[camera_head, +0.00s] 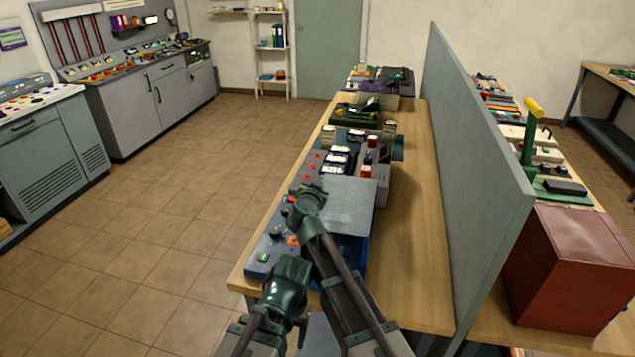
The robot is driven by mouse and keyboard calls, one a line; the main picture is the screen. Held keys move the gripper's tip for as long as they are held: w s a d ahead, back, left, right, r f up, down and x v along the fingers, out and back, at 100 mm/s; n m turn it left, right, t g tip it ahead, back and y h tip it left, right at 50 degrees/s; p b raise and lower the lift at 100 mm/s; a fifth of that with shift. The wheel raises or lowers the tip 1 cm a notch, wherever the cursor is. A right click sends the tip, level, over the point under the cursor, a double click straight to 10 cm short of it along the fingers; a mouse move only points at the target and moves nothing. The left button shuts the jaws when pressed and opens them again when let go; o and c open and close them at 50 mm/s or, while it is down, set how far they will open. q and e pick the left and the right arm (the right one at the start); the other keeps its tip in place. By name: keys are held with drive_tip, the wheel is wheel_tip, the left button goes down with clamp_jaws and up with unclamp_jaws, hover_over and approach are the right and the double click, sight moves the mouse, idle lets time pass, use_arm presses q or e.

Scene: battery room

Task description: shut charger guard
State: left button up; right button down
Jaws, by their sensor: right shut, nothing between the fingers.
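The charger guard seems to be the flat grey panel (347,203) over a dark blue housing (357,247) on the near part of the wooden bench. The panel looks roughly level, but whether it is fully closed I cannot tell. My right gripper (306,196) is shut and empty at the panel's left edge, above the blue control strip. Whether it touches the panel is unclear. My right arm hides part of the housing's front. My left arm (284,287) is folded low in front of the bench, and I cannot make out its gripper.
The blue strip (262,258) carries buttons and knobs left of the housing. Battery units (338,160) stand behind it on the bench (425,230). A grey partition (470,150) runs along the right. Open tiled floor (180,210) lies left.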

drive_tip(key=shift+a+f+b, duration=0.25)
drive_tip(key=shift+f+b, duration=0.15)
drive_tip(key=shift+f, duration=0.15)
drive_tip(key=shift+a+f+b, duration=0.25)
drive_tip(key=shift+f+b, duration=0.1)
drive_tip(key=shift+f, duration=0.15)
